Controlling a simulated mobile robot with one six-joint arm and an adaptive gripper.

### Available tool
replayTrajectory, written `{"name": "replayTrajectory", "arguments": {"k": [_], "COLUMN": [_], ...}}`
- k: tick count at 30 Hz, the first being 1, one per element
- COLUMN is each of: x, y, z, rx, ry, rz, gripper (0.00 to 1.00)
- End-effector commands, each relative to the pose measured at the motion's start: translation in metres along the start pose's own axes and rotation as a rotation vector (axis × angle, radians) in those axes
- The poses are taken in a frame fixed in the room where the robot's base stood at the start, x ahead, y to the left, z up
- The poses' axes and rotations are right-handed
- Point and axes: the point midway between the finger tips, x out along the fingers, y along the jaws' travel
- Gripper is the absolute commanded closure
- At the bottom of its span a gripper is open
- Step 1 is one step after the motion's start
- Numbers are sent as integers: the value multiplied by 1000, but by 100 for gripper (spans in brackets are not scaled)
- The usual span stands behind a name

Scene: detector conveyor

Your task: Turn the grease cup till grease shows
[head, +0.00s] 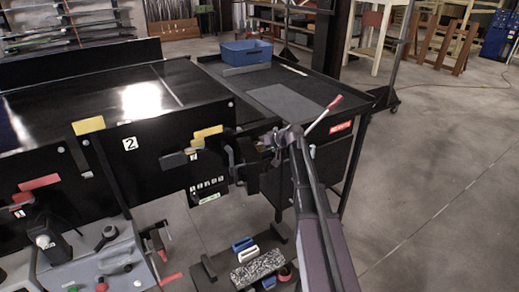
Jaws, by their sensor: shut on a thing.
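My gripper (236,164) is at the right end of the black conveyor side panel (140,172), the one marked with a 2. My purple-grey arm reaches up to it from the lower right. The dark fingers look shut on a small part at the panel's end, which seems to be the grease cup. The fingers and the dark surroundings hide the cup, so its shape and any grease on it cannot be made out.
A black cart (330,88) behind my arm carries a blue bin (246,53) and a grey mat (285,103). A low rack (215,275) with brushes is below. Open floor (450,150) lies at right.

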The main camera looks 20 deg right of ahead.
Motion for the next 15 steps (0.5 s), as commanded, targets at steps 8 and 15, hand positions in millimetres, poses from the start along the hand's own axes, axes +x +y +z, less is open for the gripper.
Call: {"name": "replayTrajectory", "arguments": {"k": [8,15], "x": [4,5], "y": [4,5], "z": [1,2], "rx": [141,286], "ry": [1,0], "rz": [-142,-289], "gripper": [93,93]}}
